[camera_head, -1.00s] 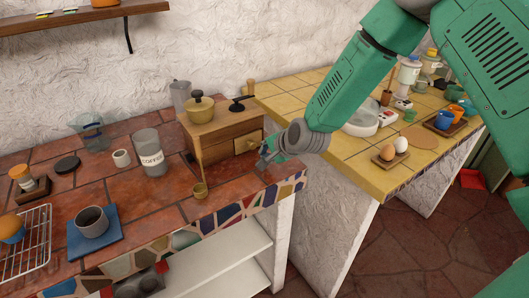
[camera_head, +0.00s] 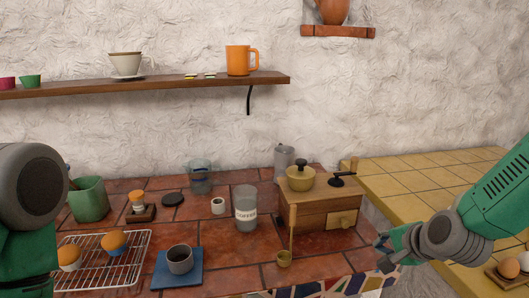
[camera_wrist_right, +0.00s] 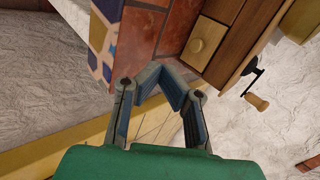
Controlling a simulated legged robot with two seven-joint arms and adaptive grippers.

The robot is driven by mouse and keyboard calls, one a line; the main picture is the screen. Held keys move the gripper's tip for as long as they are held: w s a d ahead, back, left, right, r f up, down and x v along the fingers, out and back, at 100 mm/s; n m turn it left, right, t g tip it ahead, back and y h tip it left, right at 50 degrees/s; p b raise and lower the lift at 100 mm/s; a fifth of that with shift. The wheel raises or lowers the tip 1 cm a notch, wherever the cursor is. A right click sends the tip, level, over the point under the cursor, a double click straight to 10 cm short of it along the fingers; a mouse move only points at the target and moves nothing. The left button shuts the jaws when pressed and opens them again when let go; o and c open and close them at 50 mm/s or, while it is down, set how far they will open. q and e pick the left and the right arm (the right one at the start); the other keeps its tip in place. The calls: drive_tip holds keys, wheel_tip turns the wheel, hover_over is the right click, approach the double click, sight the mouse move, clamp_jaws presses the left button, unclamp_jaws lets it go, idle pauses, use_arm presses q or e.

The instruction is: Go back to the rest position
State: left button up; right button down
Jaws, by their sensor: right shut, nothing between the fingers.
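My right gripper (camera_head: 383,241) is at the lower right in the head view, just right of the front of the wooden coffee grinder (camera_head: 305,215) and apart from it. In the right wrist view the same gripper (camera_wrist_right: 160,76) has its fingers meeting with nothing between them. Ahead of it are the grinder's drawer with a round knob (camera_wrist_right: 199,46) and the crank handle (camera_wrist_right: 257,101). Part of my left arm shows at the left edge of the head view; its gripper is out of the picture.
The tiled counter holds a coffee jar (camera_head: 246,210), a grey cup (camera_head: 180,259) on a blue mat, a wire rack (camera_head: 135,240) with muffins and a green mug (camera_head: 88,200). A yellow counter (camera_head: 420,180) stands at right, mostly bare. A shelf (camera_head: 190,84) hangs above.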

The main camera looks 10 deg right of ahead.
drive_tip(key=s+a+f+n+g+b, duration=0.2)
drive_tip(key=s+f+n, duration=0.2)
drive_tip(key=s+f, duration=0.5)
drive_tip(key=s+a+f+n+g+b, duration=0.1)
drive_tip(key=s+f+n+g+b, duration=0.1)
drive_tip(key=s+f+n, duration=0.65)
drive_tip(key=s+f+n+g+h+b, duration=0.1)
drive_tip(key=s+f+n+g+b, duration=0.1)
drive_tip(key=s+f, duration=0.8)
drive_tip(key=s+a+n+g, duration=0.1)
drive_tip(key=s+g, duration=0.1)
drive_tip(key=s, duration=0.2)
drive_tip(key=shift+f, duration=0.25)
drive_tip(key=shift+d+n, duration=0.1)
drive_tip(key=shift+n, duration=0.15)
